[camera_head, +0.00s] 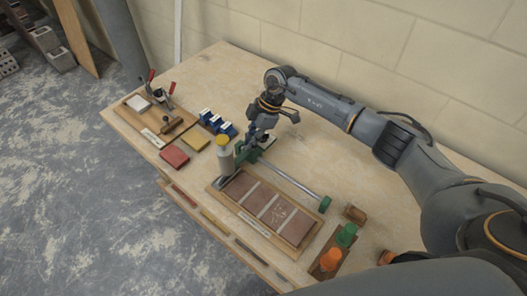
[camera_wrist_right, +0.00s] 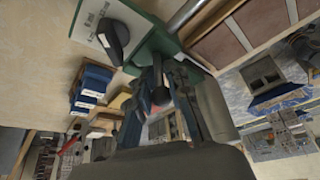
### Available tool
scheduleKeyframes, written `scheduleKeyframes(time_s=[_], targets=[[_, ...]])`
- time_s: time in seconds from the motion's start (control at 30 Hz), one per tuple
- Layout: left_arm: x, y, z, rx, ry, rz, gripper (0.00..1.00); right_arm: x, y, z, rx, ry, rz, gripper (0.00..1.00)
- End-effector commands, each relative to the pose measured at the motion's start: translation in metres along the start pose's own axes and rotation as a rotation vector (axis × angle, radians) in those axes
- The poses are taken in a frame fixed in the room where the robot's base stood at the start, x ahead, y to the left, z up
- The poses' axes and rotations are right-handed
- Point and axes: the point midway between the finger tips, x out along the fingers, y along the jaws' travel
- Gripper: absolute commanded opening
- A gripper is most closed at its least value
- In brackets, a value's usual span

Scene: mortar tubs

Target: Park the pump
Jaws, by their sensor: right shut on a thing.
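A green block (camera_wrist_right: 150,45) with a white label, ml markings and a black knob (camera_wrist_right: 113,38) fills the top of the right wrist view. In the head view this green unit (camera_head: 243,155) is partly hidden by my right gripper (camera_head: 254,141), and a silver rod (camera_head: 290,182) runs from it to a green end piece (camera_head: 324,204). I take this unit to be the pump, but cannot be sure. In the wrist view my right gripper (camera_wrist_right: 168,85) is shut on a dark round-ended handle (camera_wrist_right: 158,94) beside the block. My left gripper is out of view.
A wooden tray (camera_head: 214,191) with brown panels lies in front of the rod. A pale yellow-capped bottle (camera_head: 225,155) stands close left of my gripper. Blue blocks (camera_head: 220,125), a red block (camera_head: 174,156) and a tool board (camera_head: 135,118) lie further left.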

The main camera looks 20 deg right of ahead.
Motion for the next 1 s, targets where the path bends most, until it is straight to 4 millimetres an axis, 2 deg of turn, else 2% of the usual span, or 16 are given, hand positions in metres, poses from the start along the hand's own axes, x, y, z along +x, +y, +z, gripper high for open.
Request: scheduleKeyframes(time_s=[0.5, 0.53, 0.63, 0.67, 1.0], targets=[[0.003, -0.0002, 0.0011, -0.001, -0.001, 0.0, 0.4, 0.0028, 0.0069, -0.0056, -0.001, 0.003, 0.001, 0.0], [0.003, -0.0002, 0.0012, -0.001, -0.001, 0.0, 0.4, 0.0027, 0.007, -0.0057, -0.001, 0.003, 0.001, 0.18], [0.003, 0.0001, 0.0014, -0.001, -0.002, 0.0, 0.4, 0.0025, 0.007, -0.0056, -0.001, 0.003, 0.001, 0.39], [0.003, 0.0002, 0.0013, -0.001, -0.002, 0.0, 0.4, 0.0025, 0.0069, -0.0054, -0.001, 0.003, 0.001, 0.41], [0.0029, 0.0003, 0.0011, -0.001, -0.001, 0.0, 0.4, 0.0024, 0.0064, -0.0042, 0.0, 0.0, -0.001, 0.41]])
